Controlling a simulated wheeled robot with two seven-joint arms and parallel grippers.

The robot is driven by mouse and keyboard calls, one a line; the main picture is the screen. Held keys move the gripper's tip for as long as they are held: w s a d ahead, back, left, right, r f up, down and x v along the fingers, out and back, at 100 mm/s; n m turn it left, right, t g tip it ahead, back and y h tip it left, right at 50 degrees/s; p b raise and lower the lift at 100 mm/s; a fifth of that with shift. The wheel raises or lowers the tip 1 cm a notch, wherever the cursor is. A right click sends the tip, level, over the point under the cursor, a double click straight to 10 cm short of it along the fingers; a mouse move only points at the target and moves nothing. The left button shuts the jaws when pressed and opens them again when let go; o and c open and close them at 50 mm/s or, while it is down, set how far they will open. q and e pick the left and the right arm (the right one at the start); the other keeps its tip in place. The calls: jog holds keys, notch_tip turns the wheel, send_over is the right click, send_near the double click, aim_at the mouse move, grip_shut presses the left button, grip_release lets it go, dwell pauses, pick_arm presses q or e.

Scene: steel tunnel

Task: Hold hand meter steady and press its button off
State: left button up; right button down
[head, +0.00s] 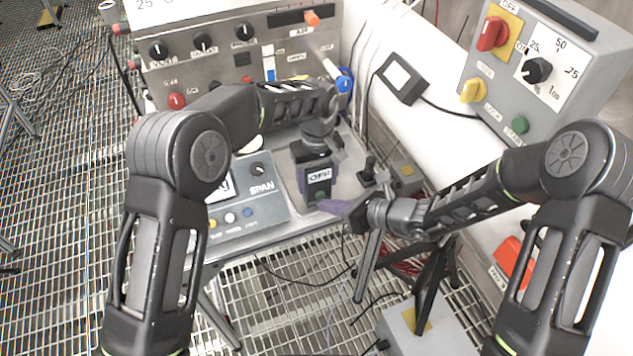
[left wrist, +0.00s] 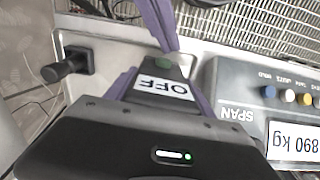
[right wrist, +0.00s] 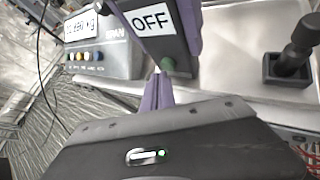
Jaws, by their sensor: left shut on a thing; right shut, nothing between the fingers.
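The hand meter (head: 317,188) is a dark, narrow box with a white label reading OFF and a green button below the label. My left gripper (head: 316,181) is shut on it from above, with purple fingers along both sides; its label also shows in the left wrist view (left wrist: 165,88). The green button (right wrist: 168,65) shows in the right wrist view. My right gripper (right wrist: 157,78) is shut and empty, its purple fingertips just beside the button. I cannot tell whether they touch it. In the head view the right gripper (head: 322,204) comes in from the right.
A grey scale unit (head: 265,209) marked SPAN stands left of the meter, on a light bench. A black joystick (head: 368,170) stands to the right. A control panel (head: 212,65) is behind, and a switch box (head: 560,80) is at upper right. Steel grating lies below.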

jog(key=s+d, duration=0.2)
jog(key=s, duration=0.3)
jog(key=shift+s, duration=0.35)
dwell(0.7)
pick_arm(q)
jog(key=o, duration=1.6)
jog(key=shift+o, duration=0.2)
jog(key=shift+r, duration=0.15)
notch_tip(320, 180, up, 12)
jog(key=shift+f, duration=0.1)
jog(key=shift+f, duration=0.1)
